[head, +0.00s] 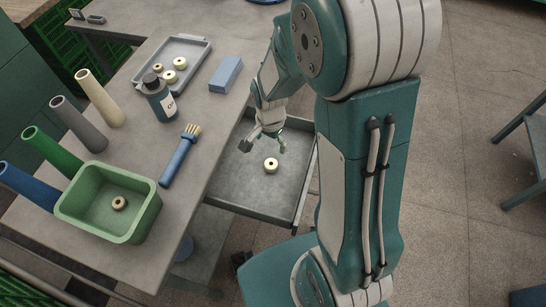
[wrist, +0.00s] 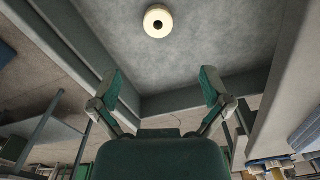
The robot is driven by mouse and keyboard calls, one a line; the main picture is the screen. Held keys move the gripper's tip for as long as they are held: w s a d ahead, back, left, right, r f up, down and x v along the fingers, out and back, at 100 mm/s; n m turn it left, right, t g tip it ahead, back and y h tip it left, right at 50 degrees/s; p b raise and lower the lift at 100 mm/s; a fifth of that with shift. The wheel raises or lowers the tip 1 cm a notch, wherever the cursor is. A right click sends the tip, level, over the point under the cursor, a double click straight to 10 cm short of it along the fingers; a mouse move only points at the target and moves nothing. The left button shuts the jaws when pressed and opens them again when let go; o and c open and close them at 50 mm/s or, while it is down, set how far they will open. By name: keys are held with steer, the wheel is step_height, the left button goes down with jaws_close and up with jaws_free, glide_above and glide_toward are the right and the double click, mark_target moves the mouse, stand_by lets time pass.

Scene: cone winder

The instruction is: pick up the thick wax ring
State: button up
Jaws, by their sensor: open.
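A cream ring (head: 271,166) with a dark centre hole lies flat in the open grey drawer (head: 234,192); it looks thick. The wrist view shows this ring (wrist: 158,21) near the top edge, beyond the fingertips. My gripper (head: 264,146) is open and empty above the drawer, a little up and left of the ring in the head view. In the wrist view its two green fingers (wrist: 161,84) are spread wide, with nothing between them. Other rings lie in the grey tray (head: 196,54): several small cream ones (head: 180,63). A tan ring (head: 119,203) lies in the green bin (head: 150,216).
The drawer walls rise around the ring, with bare floor on all its sides. On the table are a dark bottle (head: 158,98), a blue block (head: 226,74), a brush (head: 180,156) and several coloured cones (head: 100,97). A stool (head: 525,150) stands at the right.

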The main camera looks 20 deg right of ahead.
glide_above(271, 164)
steer(key=a, duration=0.2)
step_height(271, 164, down, 5)
steer(key=shift+w+f, duration=0.15)
steer(key=shift+f, duration=0.05)
steer(key=f, duration=0.1)
steer(key=d+f, duration=0.1)
steer(key=f, duration=0.1)
steer(key=d+f, duration=0.1)
steer(key=shift+s+d+f, duration=0.2)
steer(key=shift+f, duration=0.15)
steer(key=shift+a+f, duration=0.15)
steer(key=shift+f, duration=0.2)
steer(key=shift+a+f, duration=0.15)
steer(key=shift+a, duration=0.3)
steer(key=shift+d, duration=0.4)
steer(key=c, duration=1)
